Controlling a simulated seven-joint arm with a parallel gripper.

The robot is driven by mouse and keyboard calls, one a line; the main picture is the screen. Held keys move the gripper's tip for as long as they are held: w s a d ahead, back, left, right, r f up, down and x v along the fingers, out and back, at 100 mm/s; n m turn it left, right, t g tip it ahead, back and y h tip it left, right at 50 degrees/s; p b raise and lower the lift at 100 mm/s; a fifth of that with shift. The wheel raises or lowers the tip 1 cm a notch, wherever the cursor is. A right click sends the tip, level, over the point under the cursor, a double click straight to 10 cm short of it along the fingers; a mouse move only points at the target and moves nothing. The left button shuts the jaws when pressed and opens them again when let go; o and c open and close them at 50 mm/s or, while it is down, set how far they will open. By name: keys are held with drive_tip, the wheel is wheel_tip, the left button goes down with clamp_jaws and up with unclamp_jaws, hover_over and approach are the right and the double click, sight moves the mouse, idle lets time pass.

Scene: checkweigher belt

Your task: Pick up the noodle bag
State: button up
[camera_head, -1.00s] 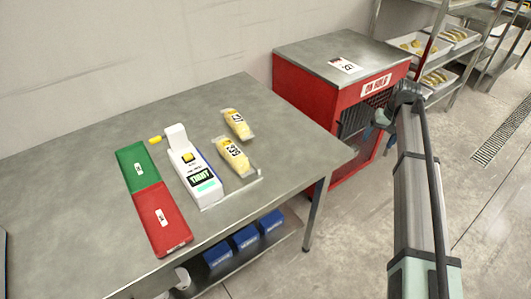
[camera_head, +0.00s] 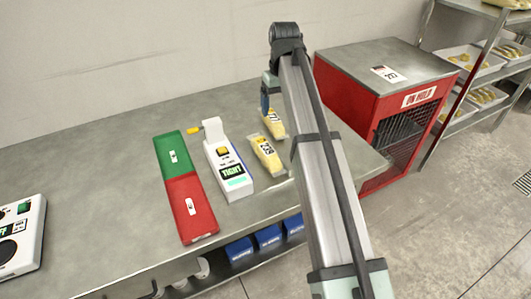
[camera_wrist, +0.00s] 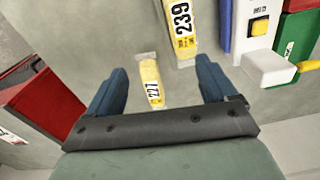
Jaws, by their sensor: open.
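Two yellow noodle bags in clear wrap lie on the grey table. The bag labelled 239 (camera_head: 266,154) is nearer the table's front edge, and it also shows at the top of the wrist view (camera_wrist: 180,22). The bag labelled 227 (camera_head: 276,124) lies behind it, partly hidden by my arm. In the wrist view the 227 bag (camera_wrist: 151,82) appears between my two blue fingers. My gripper (camera_head: 265,106) points down beside and above the 227 bag in the head view. Its jaws (camera_wrist: 160,66) are open and empty.
A white device (camera_head: 228,165) with a yellow knob stands left of the bags, beside a green-and-red tray (camera_head: 185,185). A red cage marked ON HOLD (camera_head: 385,95) stands right of the table. A panel with buttons (camera_head: 20,235) is far left. The table's back left is clear.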

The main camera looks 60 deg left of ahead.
drive_tip(key=s+n, duration=0.1)
drive_tip(key=s, duration=0.4)
hover_over(265, 146)
drive_tip(key=f, duration=0.8)
drive_tip(key=shift+s+a+f, duration=0.25)
drive_tip(key=shift+w+d+f, duration=0.15)
drive_tip(key=shift+f, duration=1.15)
drive_tip(key=shift+w+d+f, duration=0.15)
drive_tip(key=shift+f, duration=1.15)
drive_tip(key=shift+c, duration=0.4)
drive_tip(key=c, duration=1.4)
